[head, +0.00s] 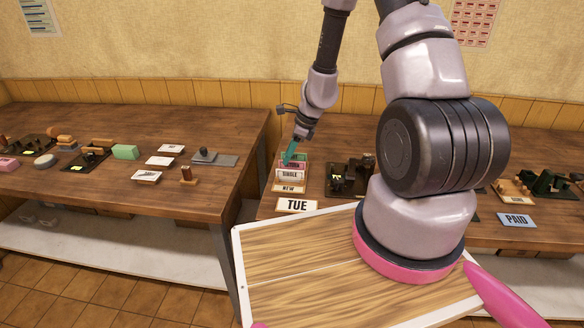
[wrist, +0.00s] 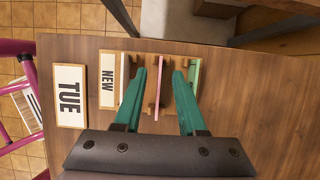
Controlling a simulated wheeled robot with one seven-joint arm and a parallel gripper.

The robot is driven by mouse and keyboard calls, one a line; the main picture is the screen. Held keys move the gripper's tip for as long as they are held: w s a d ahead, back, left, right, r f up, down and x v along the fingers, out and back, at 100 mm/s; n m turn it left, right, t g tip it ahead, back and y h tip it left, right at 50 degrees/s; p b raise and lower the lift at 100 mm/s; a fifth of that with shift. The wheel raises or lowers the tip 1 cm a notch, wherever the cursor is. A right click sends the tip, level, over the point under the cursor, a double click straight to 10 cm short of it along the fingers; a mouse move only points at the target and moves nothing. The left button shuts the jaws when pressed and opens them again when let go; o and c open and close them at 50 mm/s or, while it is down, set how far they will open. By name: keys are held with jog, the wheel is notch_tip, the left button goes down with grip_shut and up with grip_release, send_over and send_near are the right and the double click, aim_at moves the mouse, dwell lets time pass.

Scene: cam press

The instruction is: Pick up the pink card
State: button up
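The pink card (wrist: 158,88) shows edge-on in the wrist view, upright in a small wooden rack (wrist: 150,112). My gripper (wrist: 166,66) has its two teal fingers apart, one on each side of the pink card, with a visible gap on both sides. In the head view my gripper (head: 287,160) reaches down to the rack at its back part. The pink card (head: 296,165) is partly hidden there behind a card reading SINGLE (head: 290,175) and by my finger. I cannot tell how deep the fingertips reach.
A NEW card (wrist: 108,80) fronts the rack, and a green card (wrist: 194,72) stands at its back. A TUE sign (head: 297,205) lies in front. A dark press (head: 350,180) stands close right of the rack. A gap separates the left table (head: 215,205).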

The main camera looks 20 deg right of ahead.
jog(key=shift+x, duration=1.05)
grip_shut()
jog(key=shift+r, duration=0.15)
